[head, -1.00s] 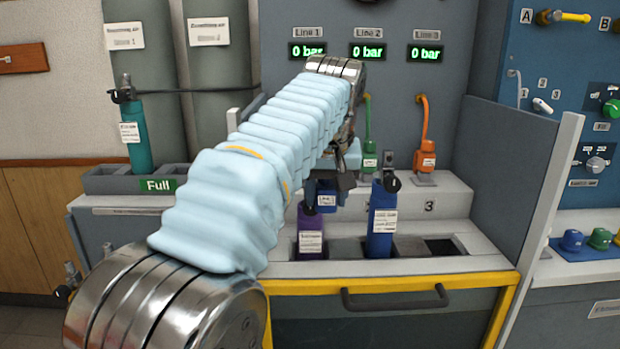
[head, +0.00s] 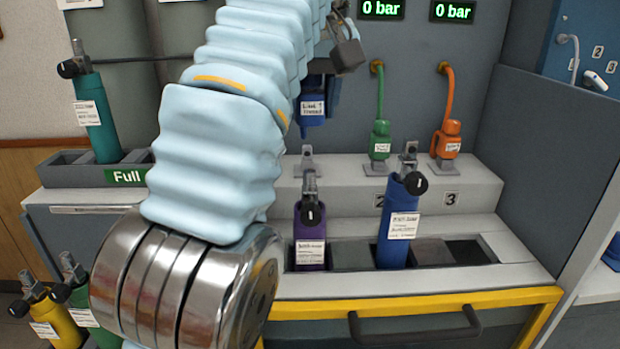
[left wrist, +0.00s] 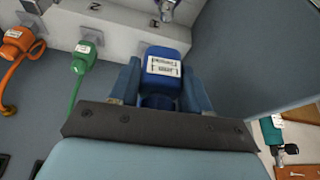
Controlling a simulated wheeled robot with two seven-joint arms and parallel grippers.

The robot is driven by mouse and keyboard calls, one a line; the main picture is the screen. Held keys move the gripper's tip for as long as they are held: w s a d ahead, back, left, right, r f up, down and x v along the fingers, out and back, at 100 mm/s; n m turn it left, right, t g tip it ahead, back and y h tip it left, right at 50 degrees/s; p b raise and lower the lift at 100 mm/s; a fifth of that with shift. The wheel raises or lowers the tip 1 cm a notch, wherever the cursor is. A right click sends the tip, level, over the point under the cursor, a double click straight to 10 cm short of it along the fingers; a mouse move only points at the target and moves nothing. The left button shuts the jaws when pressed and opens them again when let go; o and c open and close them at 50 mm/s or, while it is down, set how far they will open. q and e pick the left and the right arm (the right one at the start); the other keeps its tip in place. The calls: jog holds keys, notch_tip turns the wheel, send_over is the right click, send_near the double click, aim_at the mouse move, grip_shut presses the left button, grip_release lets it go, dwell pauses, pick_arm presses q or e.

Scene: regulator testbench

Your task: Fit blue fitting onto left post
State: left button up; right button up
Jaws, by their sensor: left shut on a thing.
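The blue fitting (head: 312,110) has a white Line 1 label and hangs above the grey step, below the left gripper. My left gripper (head: 318,86) is shut on it; arm and gripper hide its upper part. In the left wrist view the fitting (left wrist: 165,66) sits between the two blue-grey fingers (left wrist: 160,85). The left post (head: 307,160) is a small bare metal bracket on the step, just below the fitting in the head view and apart from it. It also shows in the left wrist view (left wrist: 166,10), beyond the fitting. My right gripper is not in view.
A green fitting (head: 379,142) and an orange fitting (head: 446,140) sit on the other posts. A purple cylinder (head: 310,243) and a tilted blue cylinder (head: 398,225) stand in the front slots. A grey side panel (head: 545,150) bounds the right.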

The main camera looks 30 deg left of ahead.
aim_at(310, 169)
pick_arm(q)
jog(key=shift+f, duration=4.75)
jog(key=shift+f, duration=0.1)
jog(key=shift+f, duration=0.15)
jog(key=o, duration=1.3)
jog(key=shift+c, duration=0.2)
